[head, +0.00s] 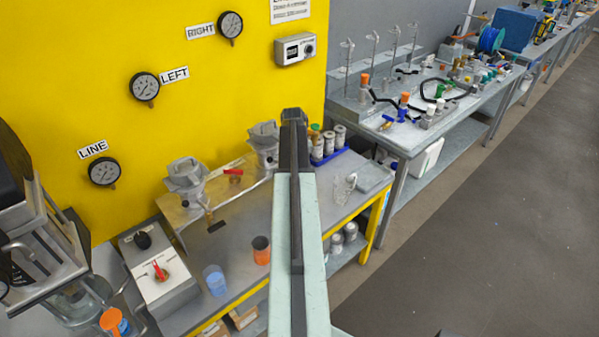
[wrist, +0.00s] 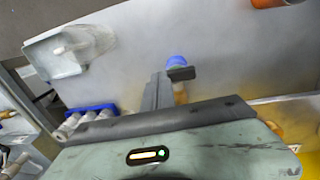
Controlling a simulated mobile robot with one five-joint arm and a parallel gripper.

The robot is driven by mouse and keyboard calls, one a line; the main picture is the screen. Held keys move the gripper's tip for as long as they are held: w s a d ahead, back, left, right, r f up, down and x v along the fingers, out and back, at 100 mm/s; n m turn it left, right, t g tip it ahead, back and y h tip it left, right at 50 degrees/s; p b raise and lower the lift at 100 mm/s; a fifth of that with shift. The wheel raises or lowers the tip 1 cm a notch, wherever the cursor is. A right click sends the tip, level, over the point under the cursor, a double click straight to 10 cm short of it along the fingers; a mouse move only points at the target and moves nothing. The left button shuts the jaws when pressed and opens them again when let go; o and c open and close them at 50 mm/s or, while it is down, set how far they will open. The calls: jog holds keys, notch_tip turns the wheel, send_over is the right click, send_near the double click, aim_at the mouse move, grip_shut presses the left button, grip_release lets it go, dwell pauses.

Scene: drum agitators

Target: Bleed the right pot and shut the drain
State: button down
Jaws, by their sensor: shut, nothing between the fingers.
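Two grey metal pots stand along the yellow panel in the head view: the left pot (head: 185,176) and the right pot (head: 263,142), partly hidden by my arm. A red-handled valve (head: 233,173) sits between them, and a black handle (head: 215,226) shows below the left pot. I cannot tell which is the drain. My gripper (head: 293,117) is shut and empty, close beside the right pot in the picture. In the wrist view my gripper (wrist: 160,90) shows near a small blue cap with a dark lever (wrist: 178,66); contact cannot be told.
A blue tray (wrist: 88,112) of bottles and a clear container (wrist: 70,50) are near my gripper. The bench also holds a blue cup (head: 215,281), an orange cup (head: 261,250) and a control box (head: 158,275). Gauges labelled RIGHT (head: 230,25), LEFT (head: 144,87) and LINE (head: 104,171) hang above.

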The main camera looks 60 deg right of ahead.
notch_tip(320, 180, up, 14)
jog(key=p, duration=1.4)
jog(key=shift+a, duration=0.15)
